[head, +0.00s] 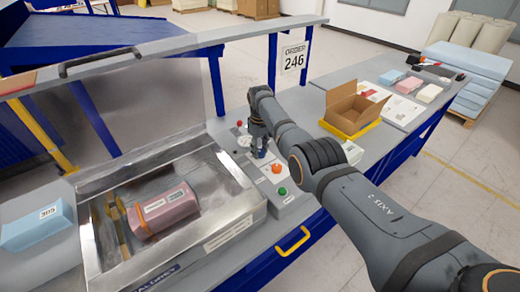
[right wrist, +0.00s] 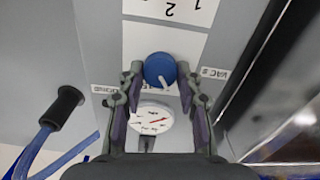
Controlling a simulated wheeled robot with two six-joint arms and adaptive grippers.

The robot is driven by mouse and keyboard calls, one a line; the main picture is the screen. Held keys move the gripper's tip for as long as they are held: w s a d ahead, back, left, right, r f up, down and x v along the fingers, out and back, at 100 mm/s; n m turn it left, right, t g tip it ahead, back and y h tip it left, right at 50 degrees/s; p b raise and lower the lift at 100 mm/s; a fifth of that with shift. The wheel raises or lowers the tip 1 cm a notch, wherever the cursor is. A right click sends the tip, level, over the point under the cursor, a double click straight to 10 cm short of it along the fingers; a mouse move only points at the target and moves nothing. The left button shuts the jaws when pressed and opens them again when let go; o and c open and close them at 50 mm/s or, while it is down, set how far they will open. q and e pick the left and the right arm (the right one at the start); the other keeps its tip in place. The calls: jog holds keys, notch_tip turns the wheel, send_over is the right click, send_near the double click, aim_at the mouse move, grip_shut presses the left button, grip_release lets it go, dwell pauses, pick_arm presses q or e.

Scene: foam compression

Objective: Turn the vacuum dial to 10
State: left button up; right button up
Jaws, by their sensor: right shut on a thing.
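My right gripper (right wrist: 158,80) is shut on the dial, one finger on each side. In the head view my right gripper (head: 259,146) reaches down to the panel and hides the dial. A round white gauge (right wrist: 152,118) with a red needle lies beside the dial; its reading is too small to tell. My left gripper is not in view.
An orange knob (head: 277,168) and a green button (head: 282,191) are on the panel near my right arm. The open metal chamber (head: 232,198) holds a pink foam pack (head: 165,208). A blue pack (head: 38,228) lies left. An open cardboard box (head: 354,108) stands right.

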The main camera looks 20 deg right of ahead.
aim_at(260, 151)
jog(key=shift+m, duration=1.3)
jog(key=o, duration=1.1)
jog(key=shift+o, duration=0.2)
jog(key=shift+r, duration=0.1)
notch_tip(260, 151, up, 12)
